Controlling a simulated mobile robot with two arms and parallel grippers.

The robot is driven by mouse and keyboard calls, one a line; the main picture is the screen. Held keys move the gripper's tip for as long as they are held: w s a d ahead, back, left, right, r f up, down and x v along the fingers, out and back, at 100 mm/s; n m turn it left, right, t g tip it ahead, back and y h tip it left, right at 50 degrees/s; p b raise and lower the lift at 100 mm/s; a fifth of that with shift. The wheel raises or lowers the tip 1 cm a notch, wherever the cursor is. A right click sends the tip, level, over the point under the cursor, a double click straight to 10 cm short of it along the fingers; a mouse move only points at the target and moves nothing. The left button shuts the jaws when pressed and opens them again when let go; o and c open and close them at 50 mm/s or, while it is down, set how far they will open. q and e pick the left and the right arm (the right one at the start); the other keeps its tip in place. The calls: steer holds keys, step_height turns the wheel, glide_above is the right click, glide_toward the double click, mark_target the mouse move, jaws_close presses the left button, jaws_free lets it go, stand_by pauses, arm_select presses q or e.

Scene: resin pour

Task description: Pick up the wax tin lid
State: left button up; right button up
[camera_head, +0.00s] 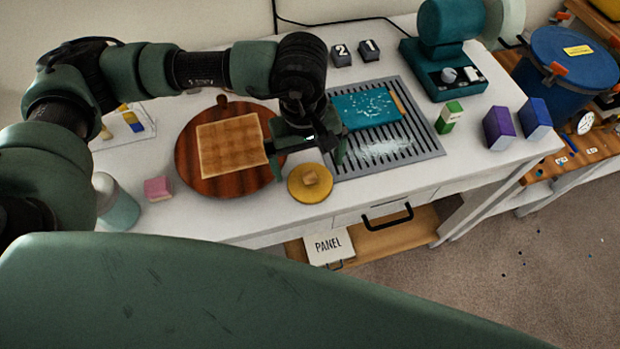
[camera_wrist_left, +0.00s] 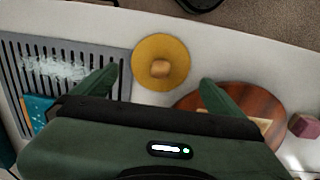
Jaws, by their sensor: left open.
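The wax tin lid (camera_head: 309,183) is a round yellow disc with a light wooden knob on top. It lies on the white table near the front edge, between the round wooden board and the slotted grey grate. My left gripper (camera_head: 308,155) is open and empty, above and just behind the lid in the head view. In the left wrist view the lid (camera_wrist_left: 161,62) shows whole, beyond and between the two spread fingertips (camera_wrist_left: 158,85). The fingers do not touch the knob. My right gripper is not in view.
A round wooden board (camera_head: 195,180) with a square tan panel (camera_head: 232,149) lies left of the lid. The grey grate (camera_head: 420,150) with a teal board (camera_head: 370,110) and pale shavings lies right. A pink block (camera_head: 157,188) stands further left. The table's front edge is close to the lid.

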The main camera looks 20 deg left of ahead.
mark_target(310, 175)
arm_select(q)
step_height(310, 175, down, 4)
steer(key=shift+s+d+f+p, duration=0.1)
steer(key=shift+f+p, duration=0.15)
steer(key=shift+p, duration=0.75)
steer(key=shift+f, duration=0.3)
steer(key=c, duration=1.1)
steer(key=shift+c, duration=0.2)
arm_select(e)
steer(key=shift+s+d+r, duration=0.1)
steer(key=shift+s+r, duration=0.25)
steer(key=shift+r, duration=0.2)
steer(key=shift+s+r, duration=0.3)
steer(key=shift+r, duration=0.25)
arm_select(q)
steer(key=shift+r, duration=0.15)
